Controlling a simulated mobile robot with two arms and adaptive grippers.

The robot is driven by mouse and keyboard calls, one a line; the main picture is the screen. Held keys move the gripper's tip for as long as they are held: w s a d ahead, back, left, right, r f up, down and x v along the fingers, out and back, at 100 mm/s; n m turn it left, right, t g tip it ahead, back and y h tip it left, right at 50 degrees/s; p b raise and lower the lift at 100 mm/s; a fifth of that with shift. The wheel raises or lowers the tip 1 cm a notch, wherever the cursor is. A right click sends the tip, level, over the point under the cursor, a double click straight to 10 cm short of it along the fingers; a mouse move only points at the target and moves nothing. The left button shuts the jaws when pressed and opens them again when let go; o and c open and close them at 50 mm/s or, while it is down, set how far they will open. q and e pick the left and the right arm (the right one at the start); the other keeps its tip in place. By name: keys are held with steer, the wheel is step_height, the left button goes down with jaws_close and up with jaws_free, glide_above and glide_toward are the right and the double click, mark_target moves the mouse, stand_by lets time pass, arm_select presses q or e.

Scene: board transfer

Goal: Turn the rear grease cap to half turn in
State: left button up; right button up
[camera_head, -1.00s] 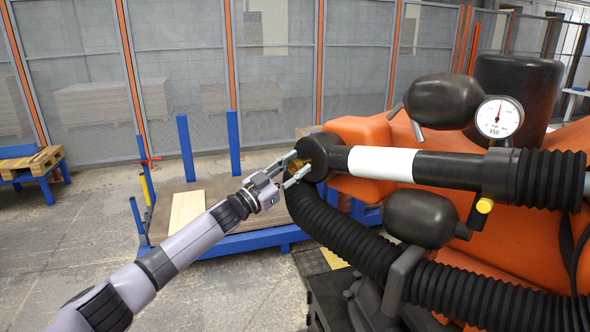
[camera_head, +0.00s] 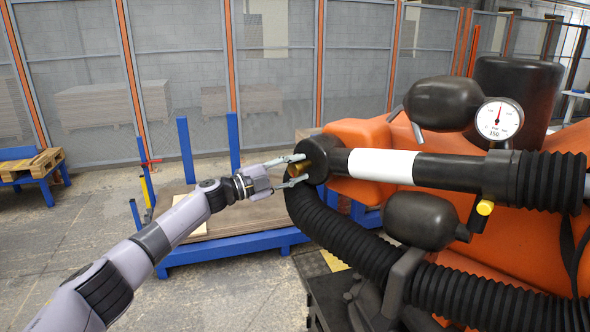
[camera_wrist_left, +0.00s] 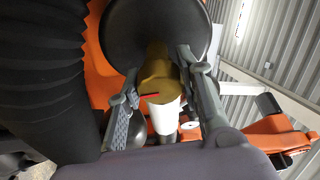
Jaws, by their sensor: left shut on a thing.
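The brass grease cap (camera_head: 297,170) sticks out of the round black end flange (camera_head: 318,158) of the orange machine's thick tube. In the left wrist view the cap (camera_wrist_left: 156,72) shows a short red mark on its side, with a white round surface (camera_wrist_left: 164,116) just below it. My left gripper (camera_head: 304,168) has one finger on each side of the cap and is shut on it. Its fingers also flank the cap in the left wrist view (camera_wrist_left: 157,66). The fingers hide part of the cap. My right gripper is not in view.
A black ribbed hose (camera_head: 345,240) curves below the flange. A pressure gauge (camera_head: 499,119) and two dark rounded tanks, one above (camera_head: 438,102) and one below (camera_head: 420,220) the tube, sit to the right. A blue rack (camera_head: 230,246) stands behind my arm.

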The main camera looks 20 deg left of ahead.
arm_select(q)
steer(key=shift+f+m+g+y, duration=0.1)
steer(key=shift+m+g+y, duration=0.35)
steer(key=shift+m, duration=1.55)
steer(key=o, duration=1.2)
steer(key=shift+c, duration=0.2)
steer(key=v, duration=1.2)
steer(key=shift+w, duration=0.1)
